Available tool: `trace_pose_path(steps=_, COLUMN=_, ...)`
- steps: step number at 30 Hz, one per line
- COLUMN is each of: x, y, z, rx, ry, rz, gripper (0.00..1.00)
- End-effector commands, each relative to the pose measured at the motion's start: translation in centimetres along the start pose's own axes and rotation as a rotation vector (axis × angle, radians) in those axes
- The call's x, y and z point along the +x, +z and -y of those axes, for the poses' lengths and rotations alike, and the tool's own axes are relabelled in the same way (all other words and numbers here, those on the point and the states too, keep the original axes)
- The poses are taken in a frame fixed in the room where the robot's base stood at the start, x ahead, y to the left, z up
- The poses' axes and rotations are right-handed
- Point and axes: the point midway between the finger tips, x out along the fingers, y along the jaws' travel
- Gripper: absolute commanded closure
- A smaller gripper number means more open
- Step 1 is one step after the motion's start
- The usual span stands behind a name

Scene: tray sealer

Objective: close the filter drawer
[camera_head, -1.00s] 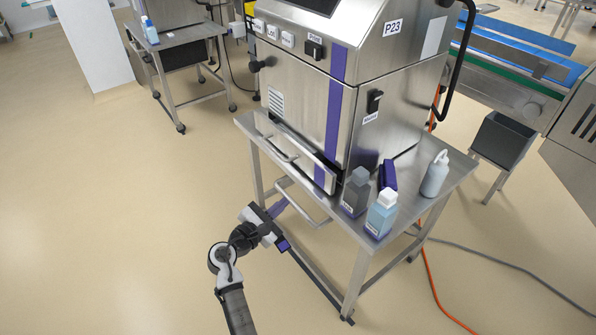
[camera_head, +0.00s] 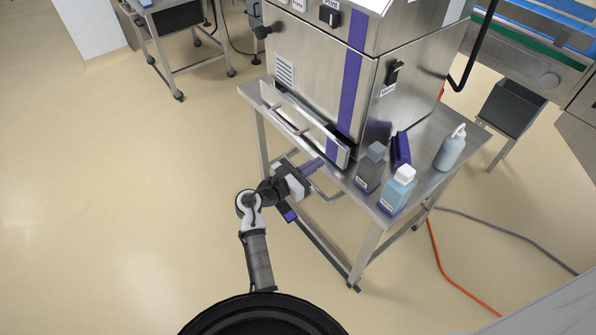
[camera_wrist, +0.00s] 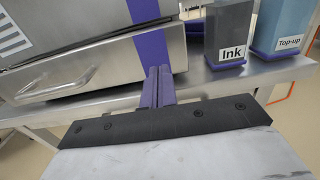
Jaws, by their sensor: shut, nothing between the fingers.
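The filter drawer (camera_head: 318,135) is a long, low steel front with a bar handle (camera_head: 290,121) at the base of the steel machine. It stands a little out from the machine body, with a dark gap along its top edge. In the wrist view the drawer front (camera_wrist: 110,77) and its handle (camera_wrist: 62,84) fill the left side. My gripper (camera_head: 318,163) is below and in front of the drawer's right part. Its purple fingers (camera_wrist: 158,73) are together and empty, pointing at the drawer's right end. I cannot tell whether they touch it.
The machine stands on a steel table (camera_head: 425,165). An ink bottle (camera_head: 371,168), a top-up bottle (camera_head: 397,190), a purple block (camera_head: 401,149) and a grey squeeze bottle (camera_head: 450,148) stand right of the drawer. An orange hose (camera_head: 436,258) lies on the floor. The floor at left is clear.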

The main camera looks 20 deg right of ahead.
Motion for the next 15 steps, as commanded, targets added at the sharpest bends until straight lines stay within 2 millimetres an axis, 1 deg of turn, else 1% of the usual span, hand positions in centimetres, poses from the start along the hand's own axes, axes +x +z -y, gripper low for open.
trace_pose_path(steps=1, x=1.0, y=0.2, z=0.1, rx=-0.001, ry=-0.004, rz=0.000, gripper=1.00)
trace_pose_path(steps=6, x=3.2, y=0.1, z=0.1, rx=-0.001, ry=-0.002, rz=0.001, gripper=1.00)
trace_pose_path(steps=9, x=3.8, y=0.1, z=0.0, rx=0.000, ry=-0.001, rz=0.001, gripper=1.00)
trace_pose_path(steps=15, x=4.1, y=0.0, z=0.0, rx=0.001, ry=0.001, rz=0.001, gripper=1.00)
